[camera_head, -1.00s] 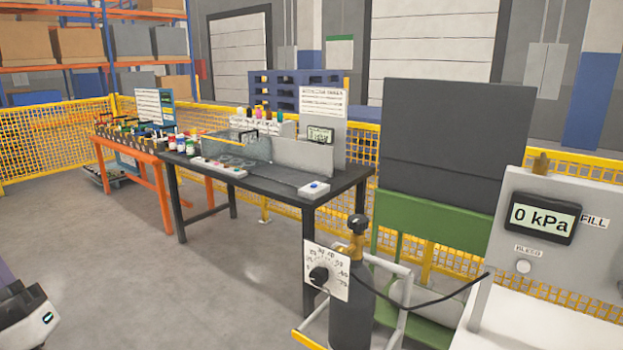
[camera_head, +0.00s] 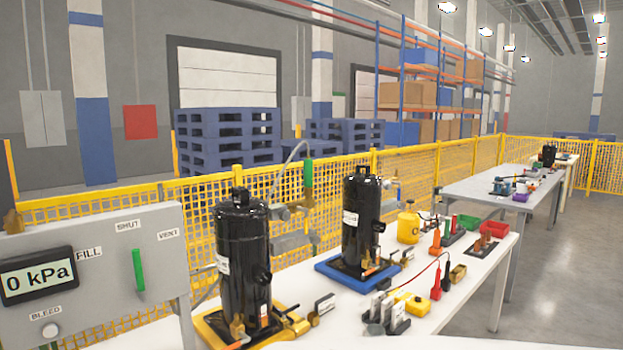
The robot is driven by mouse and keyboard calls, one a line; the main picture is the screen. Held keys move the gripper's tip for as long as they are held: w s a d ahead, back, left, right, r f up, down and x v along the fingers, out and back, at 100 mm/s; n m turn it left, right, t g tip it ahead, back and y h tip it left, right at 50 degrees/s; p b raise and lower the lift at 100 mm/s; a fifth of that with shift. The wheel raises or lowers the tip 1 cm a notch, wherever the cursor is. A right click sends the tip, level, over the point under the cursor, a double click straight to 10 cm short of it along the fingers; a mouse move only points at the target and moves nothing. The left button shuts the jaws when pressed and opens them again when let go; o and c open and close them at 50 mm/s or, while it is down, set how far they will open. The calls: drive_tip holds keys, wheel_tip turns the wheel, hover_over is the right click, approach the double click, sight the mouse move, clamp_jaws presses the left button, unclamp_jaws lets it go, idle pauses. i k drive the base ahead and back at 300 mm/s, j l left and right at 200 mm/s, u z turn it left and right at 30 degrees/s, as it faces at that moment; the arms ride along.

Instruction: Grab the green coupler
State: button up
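No part is plainly the green coupler. An upright green piece (camera_head: 308,174) stands by the end of a grey hose, between two black compressors. A green lever (camera_head: 138,270) is on the grey panel at the left, below the words SHUT and VENT. I cannot tell which of these is the coupler. My gripper is not in view.
The near black compressor (camera_head: 243,255) stands on a yellow base, the other (camera_head: 361,220) on a blue tray (camera_head: 332,268). Red and black test leads, a yellow bottle (camera_head: 408,227) and small parts crowd the white table (camera_head: 425,318). Open floor (camera_head: 568,290) lies to the right.

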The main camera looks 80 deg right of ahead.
sight(308, 162)
drive_tip(key=z, duration=2.25)
drive_tip(key=i+l+u, duration=0.15)
drive_tip(key=l, duration=0.25)
drive_tip(key=i+l+u, duration=0.15)
drive_tip(key=i+l, duration=0.15)
drive_tip(key=l, duration=0.1)
